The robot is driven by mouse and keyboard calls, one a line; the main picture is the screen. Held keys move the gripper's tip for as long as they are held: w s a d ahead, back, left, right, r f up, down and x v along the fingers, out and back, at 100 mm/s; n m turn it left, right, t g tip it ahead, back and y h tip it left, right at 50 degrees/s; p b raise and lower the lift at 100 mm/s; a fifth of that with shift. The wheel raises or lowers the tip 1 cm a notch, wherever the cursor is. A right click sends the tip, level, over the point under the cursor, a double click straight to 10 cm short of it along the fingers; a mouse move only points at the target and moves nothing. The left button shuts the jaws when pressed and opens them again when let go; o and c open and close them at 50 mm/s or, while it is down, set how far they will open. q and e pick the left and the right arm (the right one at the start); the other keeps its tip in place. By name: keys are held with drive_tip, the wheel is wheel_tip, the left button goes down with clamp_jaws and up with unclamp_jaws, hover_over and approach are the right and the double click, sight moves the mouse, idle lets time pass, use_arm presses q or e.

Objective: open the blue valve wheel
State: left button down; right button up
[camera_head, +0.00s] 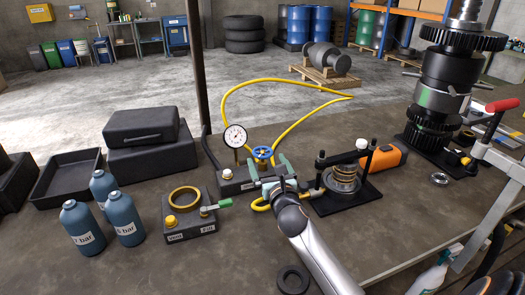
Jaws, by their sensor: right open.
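The blue valve wheel (262,153) sits on top of a yellow valve body on a dark block (232,187), left of the middle of the bench. My right gripper (267,164) is at the valve, with its grey-green fingers spread open on either side just below and in front of the wheel. I cannot tell whether the fingers touch the wheel or the valve body. The gripper hides part of the valve's lower front. A round dial gauge (235,136) stands on the same block, to the wheel's left. My left gripper is not in view.
A yellow hose (226,92) loops behind the valve. A block with a brass ring (185,197) and blue bottles (76,232) are at the left. The front middle bench is mostly clear.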

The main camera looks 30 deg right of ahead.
sight(261, 150)
drive_tip(key=shift+x, duration=3.2)
drive_tip(key=c, duration=1.2)
drive_tip(key=shift+y, duration=0.3)
drive_tip(key=shift+r+n+t+y, duration=0.15)
drive_tip(key=shift+n+t+y, duration=0.25)
drive_tip(key=shift+n+y, duration=0.95)
drive_tip(key=shift+a+n+y, duration=0.2)
drive_tip(key=shift+n+y, duration=0.85)
drive_tip(key=shift+y, duration=1)
